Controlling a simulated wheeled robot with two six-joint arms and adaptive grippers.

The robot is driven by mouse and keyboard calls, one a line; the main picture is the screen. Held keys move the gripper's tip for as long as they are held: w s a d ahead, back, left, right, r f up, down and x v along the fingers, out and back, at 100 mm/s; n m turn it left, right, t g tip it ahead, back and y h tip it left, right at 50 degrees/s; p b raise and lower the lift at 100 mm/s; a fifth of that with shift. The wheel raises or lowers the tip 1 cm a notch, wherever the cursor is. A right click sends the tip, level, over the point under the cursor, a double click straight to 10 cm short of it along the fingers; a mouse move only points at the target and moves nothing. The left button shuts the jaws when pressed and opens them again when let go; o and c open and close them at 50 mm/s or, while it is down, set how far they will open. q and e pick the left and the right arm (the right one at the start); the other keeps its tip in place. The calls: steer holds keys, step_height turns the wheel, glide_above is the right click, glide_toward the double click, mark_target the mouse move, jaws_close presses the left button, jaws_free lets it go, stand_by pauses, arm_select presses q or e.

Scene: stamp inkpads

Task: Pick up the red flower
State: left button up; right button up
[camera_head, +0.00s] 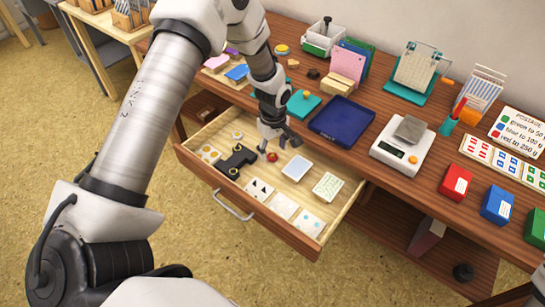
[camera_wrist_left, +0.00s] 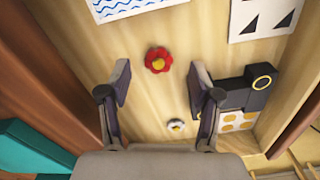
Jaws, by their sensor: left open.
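The red flower (camera_head: 272,157) is a small piece with a yellow centre, lying on the wooden floor of the open drawer (camera_head: 316,249). It also shows in the left wrist view (camera_wrist_left: 158,60), just beyond the fingertips and roughly centred between them. My left gripper (camera_head: 279,146) reaches down over the drawer, close to the flower. In the left wrist view its two fingers (camera_wrist_left: 160,84) are spread apart with nothing between the tips. I cannot tell exactly how high they are above the drawer floor. My right gripper does not show.
A black piece with yellow rings (camera_head: 238,158) and a small white flower (camera_head: 237,135) lie left of the red flower. Several patterned cards, such as the triangle card (camera_head: 260,190), lie around. Above the drawer, the desk holds a blue tray (camera_head: 342,121) and a scale (camera_head: 402,143).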

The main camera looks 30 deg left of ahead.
mark_target(272, 156)
arm_select(q)
step_height(272, 156, down, 3)
steer(key=shift+w+r, duration=0.15)
steer(key=shift+r, duration=0.15)
steer(key=c, duration=0.8)
steer(key=shift+o, duration=0.2)
